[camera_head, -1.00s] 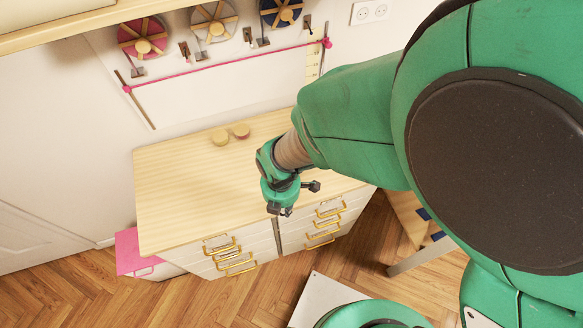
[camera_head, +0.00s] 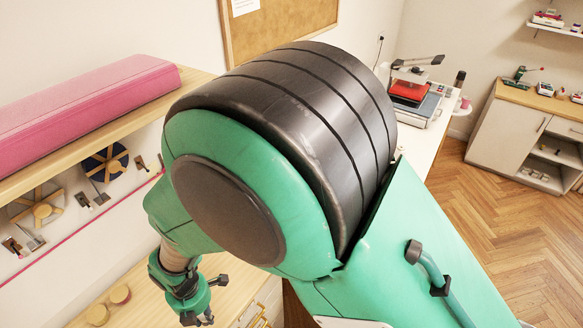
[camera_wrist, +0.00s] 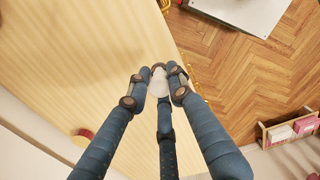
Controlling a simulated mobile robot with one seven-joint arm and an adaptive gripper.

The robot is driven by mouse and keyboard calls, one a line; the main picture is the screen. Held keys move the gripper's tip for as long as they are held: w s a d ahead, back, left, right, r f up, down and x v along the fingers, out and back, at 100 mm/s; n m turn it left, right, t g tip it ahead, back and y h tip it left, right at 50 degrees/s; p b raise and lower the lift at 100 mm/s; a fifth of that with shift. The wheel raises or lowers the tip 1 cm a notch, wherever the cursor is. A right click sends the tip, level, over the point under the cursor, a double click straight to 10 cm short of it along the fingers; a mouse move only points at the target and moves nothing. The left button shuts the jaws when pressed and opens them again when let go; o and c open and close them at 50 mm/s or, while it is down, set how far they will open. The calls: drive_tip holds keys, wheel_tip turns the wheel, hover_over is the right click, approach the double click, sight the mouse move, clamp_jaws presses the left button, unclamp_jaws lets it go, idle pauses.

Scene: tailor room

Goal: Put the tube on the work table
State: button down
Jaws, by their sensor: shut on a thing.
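My gripper (camera_head: 197,318) hangs over the pale wooden top of a drawer cabinet (camera_head: 150,300), near its front edge, in the head view. In the wrist view, its blue fingers (camera_wrist: 160,85) are closed around a small whitish thing (camera_wrist: 158,83), which seems to be the tube. Only part of it shows; the fingers hide the rest. A white-topped table (camera_head: 428,135) with a red and grey press stands beyond my arm at the right. I cannot tell for sure which surface is the work table.
A shelf with a long pink case (camera_head: 90,105) is above spools on the left wall. A far cabinet (camera_head: 525,130) stands at the right. Open wooden floor (camera_head: 490,225) lies between.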

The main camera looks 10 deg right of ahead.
drive_tip(key=w+d+r+m+p, duration=0.2)
drive_tip(key=w+d+m, duration=0.1)
drive_tip(key=w+d, duration=0.75)
drive_tip(key=w+d+r+m+p, duration=0.1)
drive_tip(key=w+d+m+p, duration=0.15)
drive_tip(key=w+d, duration=0.75)
drive_tip(key=w+d+r+m+p, duration=0.25)
drive_tip(key=w+d, duration=0.25)
drive_tip(key=w, duration=1)
drive_tip(key=w+d+m+p, duration=0.15)
drive_tip(key=w+d, duration=0.25)
drive_tip(key=d, duration=0.7)
drive_tip(key=w+d+m+p, duration=0.1)
drive_tip(key=w+d+m, duration=0.25)
drive_tip(key=d, duration=0.65)
drive_tip(key=d+m+p, duration=0.2)
drive_tip(key=d, duration=2.3)
drive_tip(key=shift+w+m, duration=0.4)
drive_tip(key=shift+w, duration=0.05)
drive_tip(key=shift+f+p, duration=0.6)
drive_tip(key=shift+f, duration=2.3)
